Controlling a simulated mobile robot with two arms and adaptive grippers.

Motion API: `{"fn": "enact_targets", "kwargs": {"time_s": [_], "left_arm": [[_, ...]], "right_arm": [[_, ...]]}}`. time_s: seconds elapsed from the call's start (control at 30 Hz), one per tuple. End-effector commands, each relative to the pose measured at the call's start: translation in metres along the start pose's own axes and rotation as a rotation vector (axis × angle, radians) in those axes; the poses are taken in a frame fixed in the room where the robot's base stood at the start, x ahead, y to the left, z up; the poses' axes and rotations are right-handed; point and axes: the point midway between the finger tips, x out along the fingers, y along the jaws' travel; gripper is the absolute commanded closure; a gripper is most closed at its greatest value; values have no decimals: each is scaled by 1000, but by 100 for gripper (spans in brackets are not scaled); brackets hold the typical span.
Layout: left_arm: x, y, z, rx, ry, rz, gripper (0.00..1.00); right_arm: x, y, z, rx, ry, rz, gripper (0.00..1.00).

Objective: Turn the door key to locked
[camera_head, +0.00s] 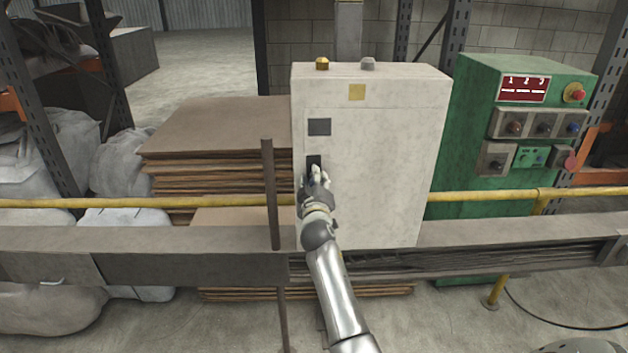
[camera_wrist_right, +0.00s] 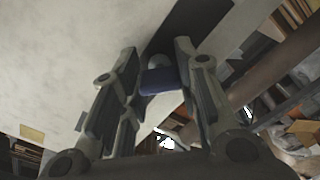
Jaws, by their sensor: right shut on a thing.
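The pale cabinet (camera_head: 385,150) stands in the middle of the head view. A dark lock plate (camera_head: 314,160) sits low on the left of its front face. My right gripper (camera_head: 316,174) is at this plate and hides the key in the head view. In the right wrist view, a dark blue key head (camera_wrist_right: 159,80) sits between the two fingers of the right gripper (camera_wrist_right: 157,50), with a round grey lock part just beyond it. The right gripper is shut on the key. I cannot tell which lock position the key has. My left gripper is not in view.
An upright dark post (camera_head: 270,195) stands left of my right forearm. Stacked brown sheets (camera_head: 215,150) lie to the left, and a green control box (camera_head: 475,130) stands right.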

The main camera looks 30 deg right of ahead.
Motion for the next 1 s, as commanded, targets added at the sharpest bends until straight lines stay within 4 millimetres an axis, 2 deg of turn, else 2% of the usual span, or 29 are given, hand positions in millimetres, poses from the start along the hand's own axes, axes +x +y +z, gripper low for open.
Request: {"fn": "enact_targets", "kwargs": {"time_s": [0.6,1.0], "left_arm": [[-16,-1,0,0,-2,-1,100],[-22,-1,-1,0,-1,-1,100]], "right_arm": [[0,1,0,-555,-1,0,94],[0,1,0,-746,-1,0,94]]}}
